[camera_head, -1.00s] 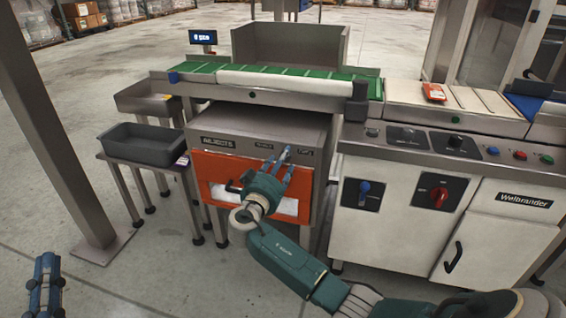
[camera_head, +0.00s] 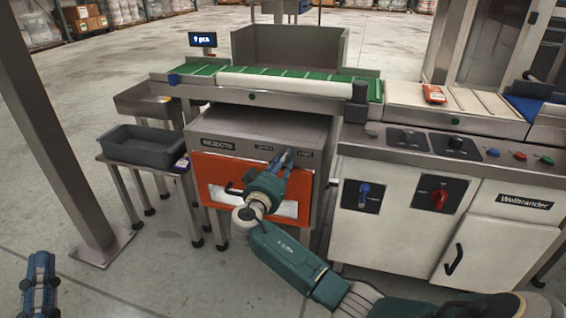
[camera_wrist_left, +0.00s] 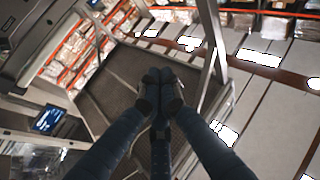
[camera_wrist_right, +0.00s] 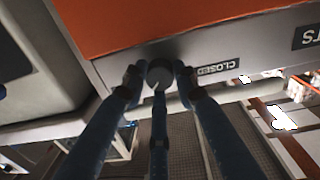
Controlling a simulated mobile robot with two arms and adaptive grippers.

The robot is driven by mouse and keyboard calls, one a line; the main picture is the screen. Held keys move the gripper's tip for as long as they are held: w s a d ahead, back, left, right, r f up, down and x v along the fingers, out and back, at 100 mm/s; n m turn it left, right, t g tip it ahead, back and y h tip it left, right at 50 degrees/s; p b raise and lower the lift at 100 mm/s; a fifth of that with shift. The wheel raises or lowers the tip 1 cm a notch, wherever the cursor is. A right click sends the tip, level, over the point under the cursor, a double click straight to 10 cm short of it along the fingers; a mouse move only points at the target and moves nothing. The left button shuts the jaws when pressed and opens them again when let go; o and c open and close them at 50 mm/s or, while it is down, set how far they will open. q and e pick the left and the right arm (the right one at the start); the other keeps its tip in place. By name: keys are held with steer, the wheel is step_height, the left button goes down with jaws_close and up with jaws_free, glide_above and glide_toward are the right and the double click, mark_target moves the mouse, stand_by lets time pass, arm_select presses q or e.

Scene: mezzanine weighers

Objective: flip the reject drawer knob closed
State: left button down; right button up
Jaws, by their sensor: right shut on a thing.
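The reject drawer (camera_head: 222,172) is an orange front under a grey housing labelled REJECTS. Its round dark knob (camera_wrist_right: 160,72) shows in the right wrist view on the grey strip beside the orange panel, next to a CLOSED label (camera_wrist_right: 217,68). My right gripper (camera_wrist_right: 158,76) is shut on the knob, with fingertips on both sides of it. In the head view the right gripper (camera_head: 284,160) is at the housing's upper right and hides the knob. My left gripper (camera_head: 40,268) is low at the far left, away from the machine. Its fingertips meet, empty, in the left wrist view (camera_wrist_left: 159,77).
A dark bin (camera_head: 150,146) stands on a small table left of the drawer. A steel post (camera_head: 60,130) rises at the left. The control cabinet (camera_head: 395,235), with blue and red switches, stands to the right. The conveyor (camera_head: 290,85) runs above. Open floor lies in front.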

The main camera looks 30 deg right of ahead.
steer(key=shift+r+n, duration=0.2)
steer(key=shift+n, duration=0.3)
arm_select(q)
step_height(320, 180, down, 14)
steer(key=a+g+y+p, duration=0.2)
steer(key=g+p, duration=0.1)
steer(key=g, duration=0.4)
steer(key=s+a+f+g+y+p, duration=0.2)
steer(key=s+f+g, duration=0.5)
steer(key=f, duration=0.5)
steer(key=shift+s+a+f+n+y, duration=0.3)
steer(key=shift+s+a+n+y, duration=0.1)
steer(key=shift+s+a, duration=0.55)
arm_select(e)
steer(key=shift+w+a+f+n+t, duration=0.1)
steer(key=shift+n+t, duration=0.2)
steer(key=shift+n, duration=4.05)
steer(key=shift+w+a+n+t, duration=0.1)
steer(key=shift+n+t, duration=0.2)
steer(key=shift+n, duration=4.05)
steer(key=o, duration=1.1)
steer(key=shift+o, duration=0.2)
steer(key=shift+f, duration=0.15)
